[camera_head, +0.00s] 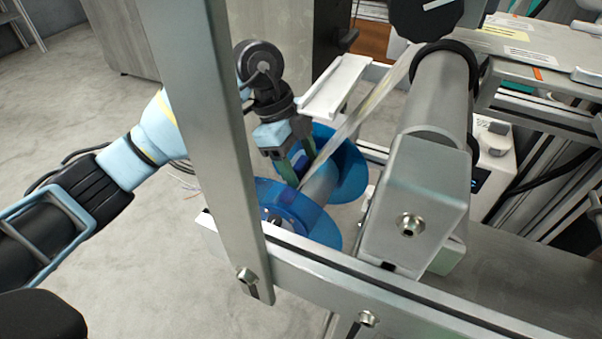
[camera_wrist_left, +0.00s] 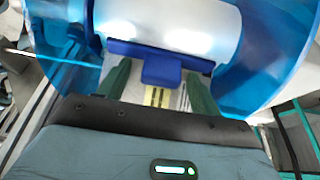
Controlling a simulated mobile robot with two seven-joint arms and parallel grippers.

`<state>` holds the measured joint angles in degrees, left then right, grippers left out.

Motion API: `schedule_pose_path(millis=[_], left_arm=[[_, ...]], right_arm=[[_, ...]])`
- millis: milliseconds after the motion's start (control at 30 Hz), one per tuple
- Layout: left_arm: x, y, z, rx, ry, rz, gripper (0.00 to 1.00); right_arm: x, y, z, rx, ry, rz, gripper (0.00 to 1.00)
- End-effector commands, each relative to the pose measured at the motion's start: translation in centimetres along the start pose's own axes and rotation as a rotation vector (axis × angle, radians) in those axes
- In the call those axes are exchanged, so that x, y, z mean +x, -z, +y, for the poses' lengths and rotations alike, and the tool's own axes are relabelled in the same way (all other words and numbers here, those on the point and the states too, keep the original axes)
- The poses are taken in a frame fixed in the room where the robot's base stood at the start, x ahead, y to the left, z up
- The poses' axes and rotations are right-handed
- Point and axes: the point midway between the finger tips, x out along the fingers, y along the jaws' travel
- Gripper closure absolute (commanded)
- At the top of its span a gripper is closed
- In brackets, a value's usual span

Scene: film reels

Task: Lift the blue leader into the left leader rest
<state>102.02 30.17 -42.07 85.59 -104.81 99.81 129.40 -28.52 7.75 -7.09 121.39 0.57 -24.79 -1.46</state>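The blue leader (camera_wrist_left: 160,68) is a dark blue bar with a square tab, lying against the pale core of the clear blue reel (camera_wrist_left: 268,60) in the left wrist view. My left gripper (camera_wrist_left: 158,78) is open, its two green fingers on either side of the tab with a gap at each side. In the head view the left gripper (camera_head: 294,168) reaches down between the two flanges of the blue reel (camera_head: 348,172). The leader is mostly hidden there by the fingers. A white channel-shaped ledge (camera_head: 335,88), possibly the leader rest, is above and behind the reel. My right gripper is out of view.
A grey upright post (camera_head: 205,120) stands in front of my left arm. A metal rail (camera_head: 350,285) runs below the reel. A pale film strip (camera_head: 365,105) rises from the reel toward a large grey roller (camera_head: 440,95). Open floor lies at left.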

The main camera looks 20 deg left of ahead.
Motion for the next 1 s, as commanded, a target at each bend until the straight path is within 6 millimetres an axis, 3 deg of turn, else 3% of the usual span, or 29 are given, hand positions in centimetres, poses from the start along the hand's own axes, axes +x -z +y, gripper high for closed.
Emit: schedule_pose_path(millis=[33,333,733,1000], left_arm=[[0.0,0.0,0.0,0.0,0.0,0.0,0.42],[0.0,0.0,0.0,-0.001,0.0,0.0,0.82],[-0.7,0.2,0.0,0.0,0.002,0.0,0.83],[-3.9,1.6,0.0,0.001,0.004,0.0,0.83]], right_arm=[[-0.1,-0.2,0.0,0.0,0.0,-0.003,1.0],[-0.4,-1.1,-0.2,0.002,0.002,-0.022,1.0],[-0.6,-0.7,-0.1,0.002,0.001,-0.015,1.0],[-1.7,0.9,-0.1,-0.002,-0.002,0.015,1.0]])
